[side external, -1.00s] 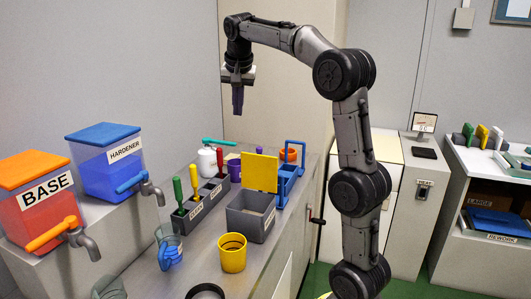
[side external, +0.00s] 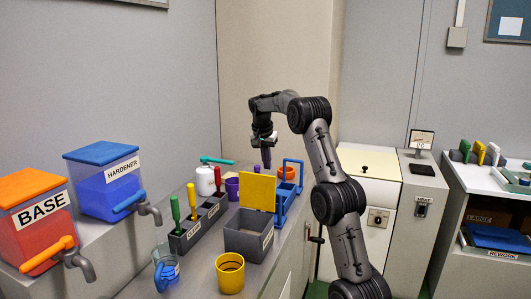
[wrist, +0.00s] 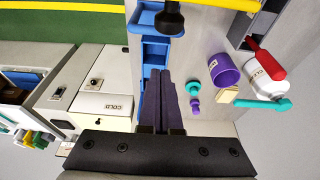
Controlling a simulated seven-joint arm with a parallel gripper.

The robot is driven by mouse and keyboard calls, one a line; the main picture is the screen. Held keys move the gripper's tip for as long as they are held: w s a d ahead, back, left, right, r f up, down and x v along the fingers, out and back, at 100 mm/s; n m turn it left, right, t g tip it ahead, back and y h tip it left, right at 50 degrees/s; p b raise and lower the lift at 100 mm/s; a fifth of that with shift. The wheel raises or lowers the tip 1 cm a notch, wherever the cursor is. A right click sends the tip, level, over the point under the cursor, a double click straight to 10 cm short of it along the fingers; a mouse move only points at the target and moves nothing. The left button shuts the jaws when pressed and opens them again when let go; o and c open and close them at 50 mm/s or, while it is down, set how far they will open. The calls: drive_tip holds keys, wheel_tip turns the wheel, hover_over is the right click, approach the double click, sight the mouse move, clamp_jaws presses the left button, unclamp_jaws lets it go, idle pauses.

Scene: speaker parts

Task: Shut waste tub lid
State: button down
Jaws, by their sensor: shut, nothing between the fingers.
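The waste tub (side external: 246,243) is a grey open-topped box with a label on its front, standing on the grey bench. Its yellow lid (side external: 257,192) stands upright, open, along the tub's back edge. A yellow edge at the top of the wrist view (wrist: 225,4) looks like this lid. My gripper (side external: 266,163) is shut and empty, pointing down behind and above the lid, apart from it. Its purple fingers (wrist: 161,97) lie together in the wrist view, over the blue rack's side.
A blue rack (side external: 287,192) stands right of the lid. A purple cup (wrist: 223,70) and a white bottle (wrist: 260,72) are behind the tub. A yellow cup (side external: 230,273) stands in front, and a grey holder with upright coloured tools (side external: 200,228) is to the left.

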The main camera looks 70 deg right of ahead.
sight(259, 189)
drive_tip(key=a, duration=0.1)
drive_tip(key=a+f, duration=0.1)
drive_tip(key=a, duration=0.1)
drive_tip(key=shift+a+f, duration=0.2)
drive_tip(key=shift+f, duration=0.2)
drive_tip(key=shift+a+r, duration=0.1)
